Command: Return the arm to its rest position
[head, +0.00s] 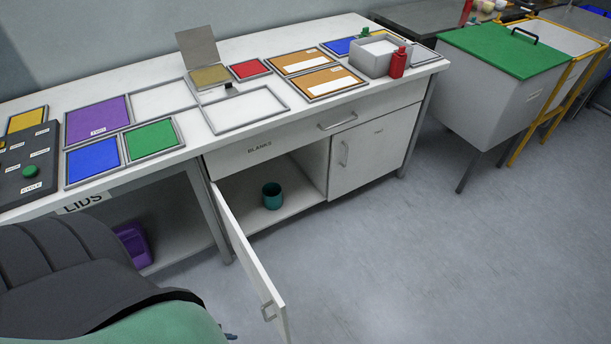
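Neither of my grippers shows in the head view, so whether they are open or shut is hidden. The lower left of the view is blocked by a large dark grey and green shape close to the camera. The white bench (237,133) runs across the view. Its left cabinet door (250,262) stands open toward me, and a teal cup (272,196) stands inside the cabinet. The right cabinet door (361,154) and the drawer (290,140) labelled BLANKS are shut.
Coloured panels, including a purple one (97,118), lie on the bench. A grey box (378,57) and a red bottle (398,63) stand at its right end. A purple bin (132,245) sits under the bench. A green-lidded bin (505,50) stands right. The floor (430,250) in front is clear.

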